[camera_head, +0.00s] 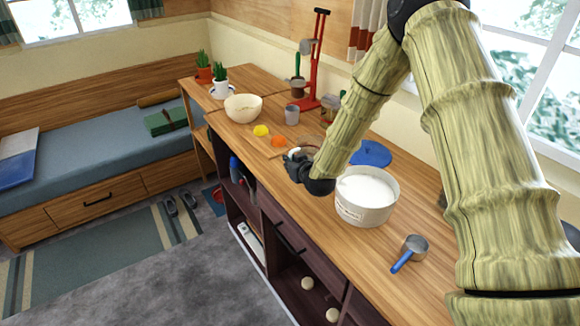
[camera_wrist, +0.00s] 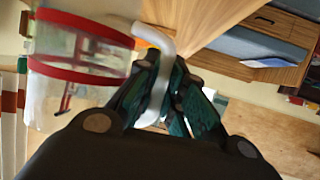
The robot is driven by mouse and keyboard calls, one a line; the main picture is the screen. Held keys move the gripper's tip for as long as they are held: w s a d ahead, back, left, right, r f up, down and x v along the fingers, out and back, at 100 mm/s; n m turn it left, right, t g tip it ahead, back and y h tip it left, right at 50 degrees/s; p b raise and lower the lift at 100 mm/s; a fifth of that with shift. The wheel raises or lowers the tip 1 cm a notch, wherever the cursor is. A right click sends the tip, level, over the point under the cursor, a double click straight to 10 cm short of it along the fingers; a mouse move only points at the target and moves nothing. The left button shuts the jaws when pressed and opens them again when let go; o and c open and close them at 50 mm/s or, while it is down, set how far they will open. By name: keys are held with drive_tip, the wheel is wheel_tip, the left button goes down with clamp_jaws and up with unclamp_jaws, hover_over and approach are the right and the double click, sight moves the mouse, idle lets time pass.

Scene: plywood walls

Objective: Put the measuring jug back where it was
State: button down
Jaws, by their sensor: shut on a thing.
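The measuring jug (camera_wrist: 80,62) fills the left of the wrist view. It is a clear vessel with red bands and a white handle (camera_wrist: 160,88). My gripper (camera_wrist: 163,80) is shut on that handle, one dark green finger on each side. In the head view my gripper (camera_head: 298,167) is over the front part of the wooden counter, left of a white tub. The jug is mostly hidden behind my gripper and arm there. I cannot tell whether it touches the counter.
The white tub (camera_head: 366,197), blue lid (camera_head: 372,154) and blue-handled metal scoop (camera_head: 409,252) are on the counter (camera_head: 345,250). A lemon (camera_head: 261,131), an orange (camera_head: 278,141), a bowl (camera_head: 243,108), a grey cup (camera_head: 292,115) and a red stand (camera_head: 315,75) stand farther along.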

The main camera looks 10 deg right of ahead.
wheel_tip(320, 180, down, 2)
drive_tip(key=shift+w+f+p, duration=0.1)
drive_tip(key=shift+f+p, duration=0.05)
drive_tip(key=shift+p, duration=0.4)
drive_tip(key=shift+f, duration=0.15)
drive_tip(key=shift+f, duration=0.1)
drive_tip(key=shift+f, duration=0.15)
drive_tip(key=c, duration=1.5)
unclamp_jaws()
drive_tip(key=shift+r, duration=0.25)
drive_tip(key=b+v, duration=0.4)
drive_tip(key=v, duration=0.8)
